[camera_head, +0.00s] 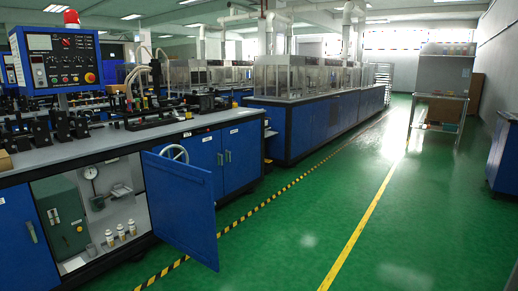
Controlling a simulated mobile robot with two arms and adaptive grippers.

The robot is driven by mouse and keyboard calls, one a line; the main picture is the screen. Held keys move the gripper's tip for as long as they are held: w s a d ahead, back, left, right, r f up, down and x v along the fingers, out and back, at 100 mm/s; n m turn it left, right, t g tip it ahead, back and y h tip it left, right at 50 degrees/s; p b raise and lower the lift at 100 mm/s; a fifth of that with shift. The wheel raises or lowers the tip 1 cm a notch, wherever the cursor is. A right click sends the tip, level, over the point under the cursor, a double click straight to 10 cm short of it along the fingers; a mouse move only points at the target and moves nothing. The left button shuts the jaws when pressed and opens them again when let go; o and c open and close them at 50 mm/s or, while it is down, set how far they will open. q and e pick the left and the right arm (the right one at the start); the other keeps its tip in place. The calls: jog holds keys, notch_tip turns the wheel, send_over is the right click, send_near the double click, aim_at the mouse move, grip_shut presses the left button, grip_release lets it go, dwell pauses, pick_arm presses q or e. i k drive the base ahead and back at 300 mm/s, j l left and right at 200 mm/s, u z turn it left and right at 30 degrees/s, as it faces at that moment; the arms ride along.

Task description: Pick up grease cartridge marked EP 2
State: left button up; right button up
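Three small white bottle-like containers stand upright in a row inside the open cabinet under the long blue machine bench: a left one (109,238), a middle one (121,232) and a right one (132,227). They could be the grease cartridges, but their markings are too small to read, so I cannot tell which is EP 2. The blue cabinet door (182,205) stands open to the right of them. Neither of my grippers is in view.
The cabinet also holds a green box (65,218) and a round gauge (90,173). The bench top (85,148) carries machine parts and a control panel (62,58). A shelf rack (440,100) stands at the back right. The green floor (290,245) in front is clear.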

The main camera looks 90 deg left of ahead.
aim_at(109, 238)
jog(key=j+u, duration=0.1)
jog(key=u, duration=0.8)
jog(key=j+u, duration=0.15)
jog(key=u, duration=0.8)
jog(key=i+u, duration=0.15)
jog(key=u, duration=0.3)
jog(key=i+j+u, duration=0.15)
jog(key=u, duration=0.25)
jog(key=i+u, duration=0.2)
jog(key=u, duration=0.2)
jog(key=i+u, duration=0.2)
jog(key=u, duration=0.2)
jog(key=i+u, duration=0.15)
jog(key=u, duration=0.25)
